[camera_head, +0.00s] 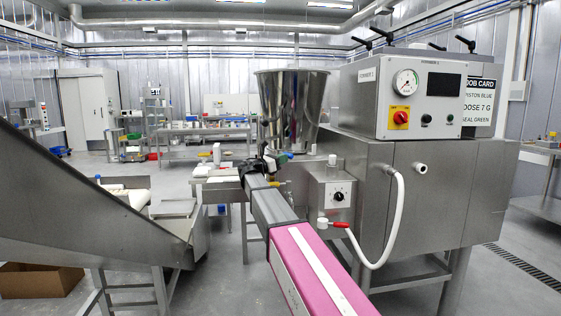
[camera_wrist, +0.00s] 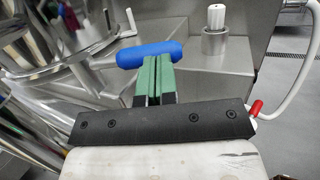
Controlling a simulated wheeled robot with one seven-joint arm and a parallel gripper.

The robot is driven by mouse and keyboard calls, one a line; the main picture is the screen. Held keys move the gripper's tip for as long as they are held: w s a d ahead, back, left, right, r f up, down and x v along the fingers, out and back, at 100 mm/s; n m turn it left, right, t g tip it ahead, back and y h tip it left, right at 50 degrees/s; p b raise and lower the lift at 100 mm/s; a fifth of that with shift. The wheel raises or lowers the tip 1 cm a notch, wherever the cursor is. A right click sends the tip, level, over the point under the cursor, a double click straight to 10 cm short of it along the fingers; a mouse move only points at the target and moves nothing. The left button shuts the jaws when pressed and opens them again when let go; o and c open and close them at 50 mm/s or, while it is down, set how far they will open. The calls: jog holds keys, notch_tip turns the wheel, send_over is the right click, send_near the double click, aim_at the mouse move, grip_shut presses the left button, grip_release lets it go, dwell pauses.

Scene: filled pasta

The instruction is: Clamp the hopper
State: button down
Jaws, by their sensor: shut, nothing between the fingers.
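The steel hopper (camera_head: 293,100) stands upright on the machine in the head view. Its shiny lower part and rim (camera_wrist: 60,50) fill the upper left of the wrist view. A blue bar-shaped handle (camera_wrist: 150,53) lies across the wrist view just beyond my fingertips. A pale rod runs left from near it toward the hopper base. My gripper (camera_wrist: 153,78) has its two green fingers together with nothing between them. Whether they touch the blue handle I cannot tell. In the head view my gripper (camera_head: 272,160) is at the hopper's base, partly hidden by my wrist.
A white plug on a steel stub (camera_wrist: 215,38) stands right of the handle. The machine's control box (camera_head: 415,95) is right of the hopper. A white hose (camera_head: 392,225) with a red lever loops below it. A steel chute (camera_head: 80,190) stands at left.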

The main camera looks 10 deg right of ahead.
aim_at(293, 157)
jog(key=shift+d+t, duration=0.15)
jog(key=shift+t, duration=0.15)
jog(key=d+n+t+y, duration=0.1)
jog(key=t, duration=0.1)
jog(key=d+n+t+y, duration=0.1)
jog(key=n+t, duration=0.1)
jog(key=shift+d+y, duration=0.3)
jog(key=shift+w+d+n+t+y, duration=0.2)
jog(key=shift+d+n+t+y, duration=0.1)
jog(key=shift+n+t+y, duration=0.25)
jog(key=shift+w+d+n+t+y, duration=0.2)
jog(key=shift+d+n+t+y, duration=0.2)
jog(key=shift+t, duration=0.25)
jog(key=shift+w+d, duration=0.3)
jog(key=shift+w, duration=0.05)
jog(key=shift+d, duration=0.1)
